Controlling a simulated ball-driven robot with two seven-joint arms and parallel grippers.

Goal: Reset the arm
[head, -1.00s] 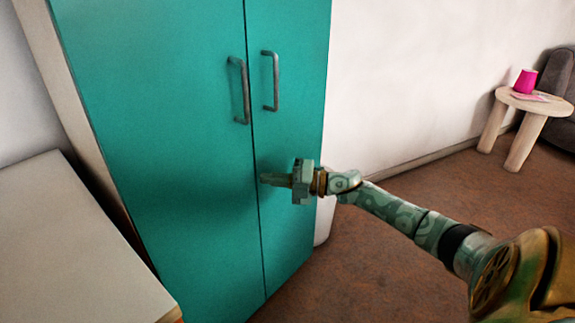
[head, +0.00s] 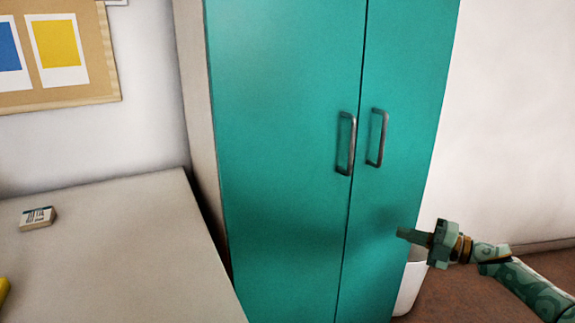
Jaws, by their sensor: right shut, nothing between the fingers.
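My right gripper (head: 403,233) is at the lower right of the head view, its arm coming in from the right edge. It is shut and empty, its fingers pointing left in front of the right door of a teal cabinet (head: 285,120). The cabinet's two doors are closed. Its left handle (head: 345,145) and right handle (head: 377,138) are above and to the left of the gripper, apart from it. My left gripper does not show.
A pale counter (head: 130,250) stands left of the cabinet, with a small box (head: 38,218) on it. A yellow thing (head: 3,289) is cut off at the left edge. A white bin (head: 411,285) is behind my right gripper. A board (head: 105,92) hangs on the wall.

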